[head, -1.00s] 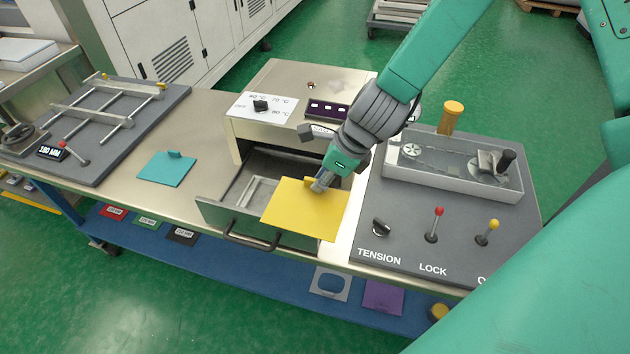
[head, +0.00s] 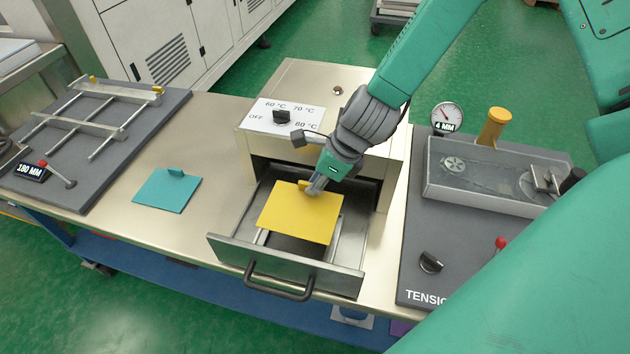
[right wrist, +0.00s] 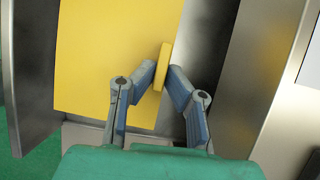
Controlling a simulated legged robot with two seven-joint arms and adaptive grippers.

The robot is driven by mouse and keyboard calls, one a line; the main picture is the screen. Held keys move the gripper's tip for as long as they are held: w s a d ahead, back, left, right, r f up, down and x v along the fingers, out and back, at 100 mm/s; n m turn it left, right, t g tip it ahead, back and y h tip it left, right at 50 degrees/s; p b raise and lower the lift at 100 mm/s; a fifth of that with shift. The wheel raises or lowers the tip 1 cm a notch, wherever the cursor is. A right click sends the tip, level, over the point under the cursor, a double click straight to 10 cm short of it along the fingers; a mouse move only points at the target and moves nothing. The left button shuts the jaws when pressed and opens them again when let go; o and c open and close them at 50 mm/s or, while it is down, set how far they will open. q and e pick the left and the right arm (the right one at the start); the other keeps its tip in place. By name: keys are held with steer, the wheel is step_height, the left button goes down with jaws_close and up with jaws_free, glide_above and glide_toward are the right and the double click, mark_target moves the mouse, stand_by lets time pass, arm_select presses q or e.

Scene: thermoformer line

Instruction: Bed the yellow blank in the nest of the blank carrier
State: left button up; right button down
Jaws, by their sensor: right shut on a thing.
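The yellow blank (head: 300,215) is a flat square plate with an upright tab. My right gripper (head: 313,189) is shut on that tab; in the right wrist view the fingers (right wrist: 163,78) close on it from both sides. The blank is over the open drawer (head: 222,247), within its walls and roughly level. Pale rails of the carrier (head: 331,252) show beside and below the blank's front edge; the blank hides most of the nest. I cannot tell whether the blank touches the carrier. My left gripper is not in view.
The heater box (head: 310,75) with its dial stands right behind the drawer, close to my right wrist. A teal blank (head: 167,190) lies on the bench at left. A grey panel with a clear-sided trough (head: 490,185) is at right. The drawer handle (head: 280,290) juts forward.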

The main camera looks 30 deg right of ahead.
mark_target(312, 199)
steer(key=shift+s+a+r, duration=0.1)
steer(key=shift+a+r, duration=0.1)
steer(key=shift+a, duration=0.3)
steer(key=shift+a+r, duration=0.15)
steer(key=shift+a, duration=0.5)
steer(key=shift+r+p, duration=0.1)
steer(key=shift+p, duration=0.3)
steer(key=shift+d, duration=0.15)
steer(key=shift+y, duration=0.3)
steer(key=f, duration=0.1)
steer(key=d+f+b, duration=0.1)
steer(key=f, duration=0.1)
steer(key=d+f+b, duration=0.1)
steer(key=shift+f, duration=0.15)
steer(key=shift+a+f+b, duration=0.2)
steer(key=shift+f+b, duration=0.15)
steer(key=shift+b, duration=0.2)
steer(key=shift+a+f, duration=0.25)
steer(key=shift+f, duration=0.05)
steer(key=shift+a+f+b, duration=0.25)
steer(key=shift+a+b, duration=0.25)
steer(key=shift+d+f, duration=0.15)
steer(key=shift+d, duration=0.55)
steer(key=shift+a, duration=0.95)
steer(key=shift+d, duration=0.5)
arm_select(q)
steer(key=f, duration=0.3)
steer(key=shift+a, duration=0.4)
